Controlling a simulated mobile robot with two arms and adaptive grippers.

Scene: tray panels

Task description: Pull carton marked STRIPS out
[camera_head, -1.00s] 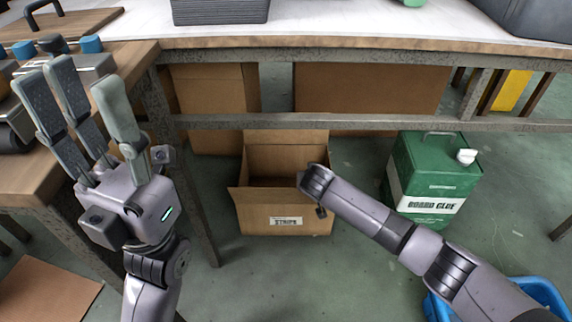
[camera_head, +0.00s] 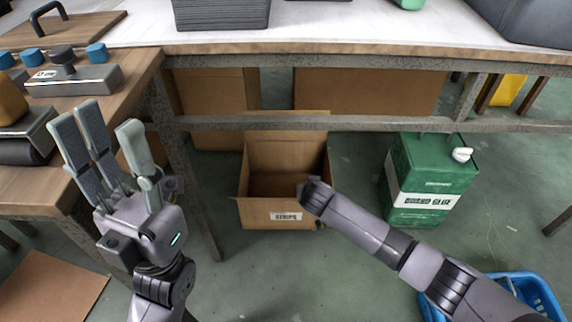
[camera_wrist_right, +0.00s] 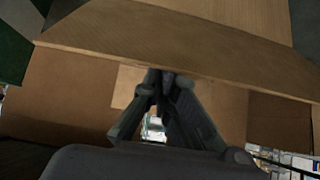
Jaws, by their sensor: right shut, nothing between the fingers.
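The open-topped brown carton marked STRIPS (camera_head: 257,208) stands on the floor under the workbench, its white label facing me. The end of my right arm is at the carton's right front corner in the head view, hiding part of the rim; the fingers are hidden there. In the right wrist view my right gripper (camera_wrist_right: 165,80) is shut and empty, its tips against the view of a cardboard edge (camera_wrist_right: 200,50). I cannot tell whether they touch it. My left gripper (camera_head: 108,128) is open and empty, fingers up, beside the left bench, away from the carton.
A green BOARD GLUE can (camera_head: 430,172) stands right of the carton. A blue crate (camera_head: 540,292) is at lower right. Larger cardboard boxes (camera_head: 370,92) stand behind the carton. The bench's metal crossbar (camera_head: 380,123) runs above it.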

